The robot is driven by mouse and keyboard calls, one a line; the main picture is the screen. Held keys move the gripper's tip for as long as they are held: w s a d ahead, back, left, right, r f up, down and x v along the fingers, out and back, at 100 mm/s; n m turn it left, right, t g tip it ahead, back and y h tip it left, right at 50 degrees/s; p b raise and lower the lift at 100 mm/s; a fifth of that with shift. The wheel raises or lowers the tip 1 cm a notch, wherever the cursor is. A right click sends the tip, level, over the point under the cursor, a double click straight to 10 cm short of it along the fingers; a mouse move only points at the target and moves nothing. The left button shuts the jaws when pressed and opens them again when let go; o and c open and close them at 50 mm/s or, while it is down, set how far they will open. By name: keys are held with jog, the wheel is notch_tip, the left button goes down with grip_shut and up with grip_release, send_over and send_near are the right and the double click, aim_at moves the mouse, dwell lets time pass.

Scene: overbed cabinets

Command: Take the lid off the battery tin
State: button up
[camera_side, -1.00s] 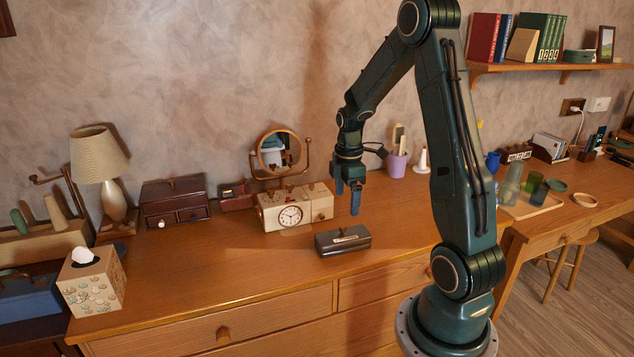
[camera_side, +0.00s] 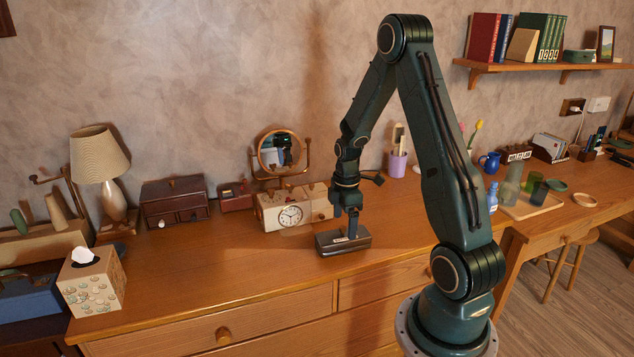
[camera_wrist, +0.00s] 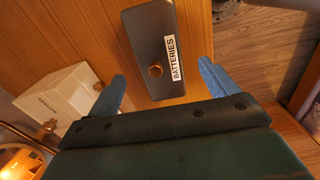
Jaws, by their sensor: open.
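My gripper (camera_side: 346,232) is over the tin, pointing down. In the wrist view its two blue fingers (camera_wrist: 160,90) are apart, one on each side of the tin, with the knob between and ahead of them. I cannot tell whether the fingers touch the lid.
A tissue box (camera_side: 93,283) is at the left. The dresser top (camera_side: 220,265) left of the tin is clear.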

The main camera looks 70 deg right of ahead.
aim_at(343, 227)
jog(key=shift+w+f, duration=0.1)
jog(key=shift+f, duration=1.75)
jog(key=c, duration=1.1)
jog(key=shift+o, duration=0.2)
jog(key=shift+r, duration=0.15)
notch_tip(343, 227, up, 20)
